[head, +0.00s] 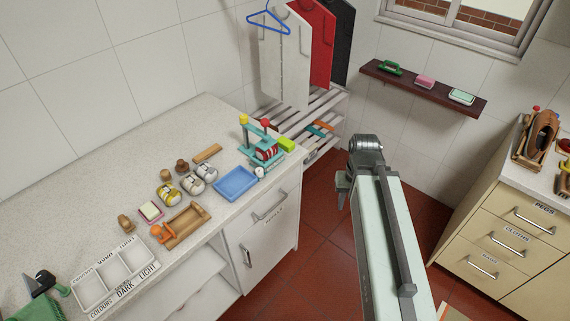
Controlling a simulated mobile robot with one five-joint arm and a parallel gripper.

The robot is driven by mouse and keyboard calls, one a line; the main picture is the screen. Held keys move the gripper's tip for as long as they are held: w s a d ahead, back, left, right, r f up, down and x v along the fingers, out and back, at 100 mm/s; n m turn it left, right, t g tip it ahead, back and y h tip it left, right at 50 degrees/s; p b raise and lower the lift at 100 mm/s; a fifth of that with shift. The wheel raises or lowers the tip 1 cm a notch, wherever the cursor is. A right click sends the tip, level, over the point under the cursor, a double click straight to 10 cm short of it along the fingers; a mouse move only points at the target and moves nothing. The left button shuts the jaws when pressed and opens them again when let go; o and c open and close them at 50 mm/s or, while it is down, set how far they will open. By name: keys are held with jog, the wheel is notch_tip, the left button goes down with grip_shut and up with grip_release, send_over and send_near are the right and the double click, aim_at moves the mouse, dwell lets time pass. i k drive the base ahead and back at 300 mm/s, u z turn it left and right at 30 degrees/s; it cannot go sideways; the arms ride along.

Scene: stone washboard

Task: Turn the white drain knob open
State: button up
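A small teal stand (262,150) with a yellow knob, a red knob and a red striped part sits at the right end of the stone counter. A small round white piece (261,171) shows low at its front, at the counter edge; it may be the white drain knob, but it is too small to be sure or to read its turn. My gripper (342,192) hangs over the red floor, right of the counter and apart from the stand. Its fingers are small and partly hidden by my arm, so its opening is unclear.
A blue tray (236,184), a wooden rack (183,226) and several small items crowd the counter (110,170) left of the stand. A slatted rack (310,115) stands behind. A drawer cabinet (510,225) is at right. Red floor (325,240) lies open between.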

aim_at(259, 171)
jog(key=z, duration=0.25)
jog(key=k, duration=0.9)
jog(key=u, duration=0.8)
jog(key=i, duration=1.05)
jog(key=z, duration=0.05)
